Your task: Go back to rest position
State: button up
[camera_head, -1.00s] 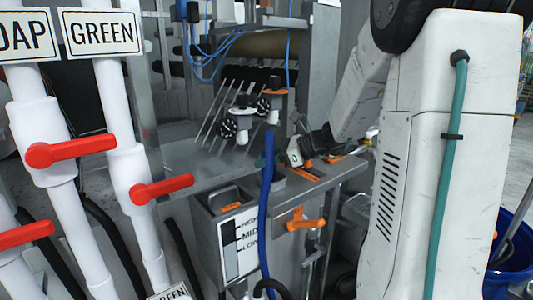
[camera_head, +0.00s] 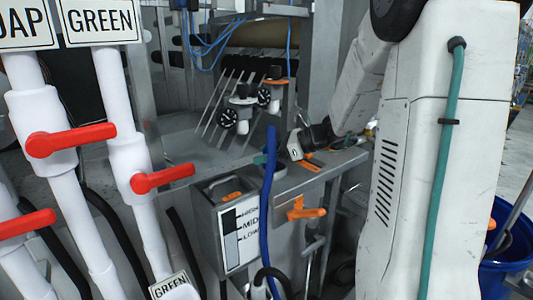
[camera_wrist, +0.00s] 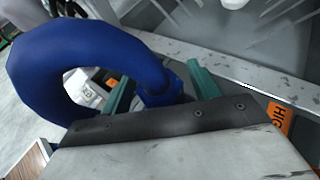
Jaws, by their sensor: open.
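My gripper (camera_wrist: 160,86) shows two teal fingers, spread apart, in the wrist view. A thick blue hose (camera_wrist: 95,55) arches across that view, and its lower end passes down between or just beyond the fingers; I cannot tell if they touch it. In the head view my gripper is small and partly hidden by the blue hose (camera_head: 268,205), near the level tank (camera_head: 233,225) marked HIGH, MID and LOW. My arm reaches in from the right, above the metal ledge (camera_head: 325,172).
White pipes with red lever valves (camera_head: 163,179) stand at the left, under a GREEN sign (camera_head: 101,23). An orange-handled valve (camera_head: 303,209) sits below the ledge. A blue bucket (camera_head: 507,262) stands at lower right. A machine with rollers (camera_head: 268,37) stands behind.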

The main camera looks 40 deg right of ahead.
jog(key=v, duration=0.7)
jog(key=shift+s+d+r, duration=0.2)
jog(key=shift+s, duration=0.05)
jog(key=s+f+n+g, duration=0.1)
jog(key=n, duration=0.1)
jog(key=s+a+f+n+g, duration=0.1)
jog(key=s+f, duration=0.1)
jog(key=shift+a+f+n, duration=0.1)
jog(key=shift+a+n, duration=0.15)
jog(key=shift+n, duration=0.15)
jog(key=s+a+n+g+h, duration=0.6)
jog(key=s+a+n+h, duration=0.3)
jog(key=s+a+n, duration=0.9)
jog(key=s+n, duration=0.2)
jog(key=n, duration=0.3)
jog(key=shift+a+r+n+g, duration=0.4)
